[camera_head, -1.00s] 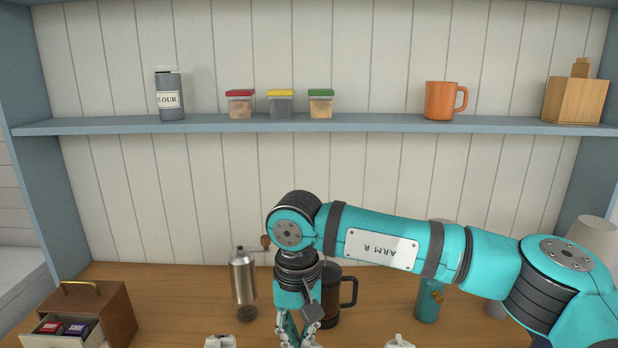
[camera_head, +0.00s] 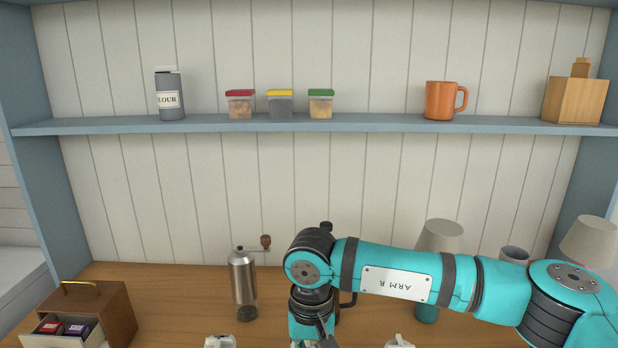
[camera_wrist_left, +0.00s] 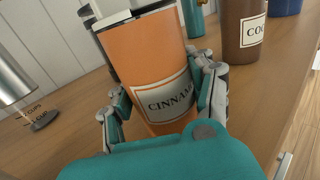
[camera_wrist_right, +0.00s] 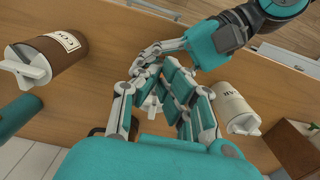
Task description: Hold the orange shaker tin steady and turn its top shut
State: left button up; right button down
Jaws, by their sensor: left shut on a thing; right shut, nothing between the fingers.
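The orange shaker tin (camera_wrist_left: 145,60), with a label reading "CINNAM…", stands between the fingers of my left gripper (camera_wrist_left: 165,108), which is shut on its sides. Its white top (camera_wrist_right: 152,105) shows in the right wrist view, partly hidden by fingers. My right gripper (camera_wrist_right: 163,82) is shut with nothing held, close above the tin. In the head view my right gripper (camera_head: 315,344) is cut by the bottom edge. The tin and my left gripper are out of that view. I cannot tell whether the right fingers touch the top.
A brown canister (camera_wrist_right: 60,58) and a cream canister (camera_wrist_right: 232,105) stand on either side of the tin. A steel grinder (camera_head: 243,283) stands behind to the left. A wooden box with an open drawer (camera_head: 95,308) is at far left. A shelf (camera_head: 380,123) runs above.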

jog(key=shift+f, duration=0.35)
jog(key=shift+w+a, duration=0.1)
jog(key=shift+w, duration=0.5)
dwell(0.9)
jog(key=shift+a, duration=0.3)
dwell(0.4)
jog(key=shift+s, duration=0.1)
notch_tip(320, 180, up, 6)
jog(key=shift+s, duration=0.3)
dwell(0.6)
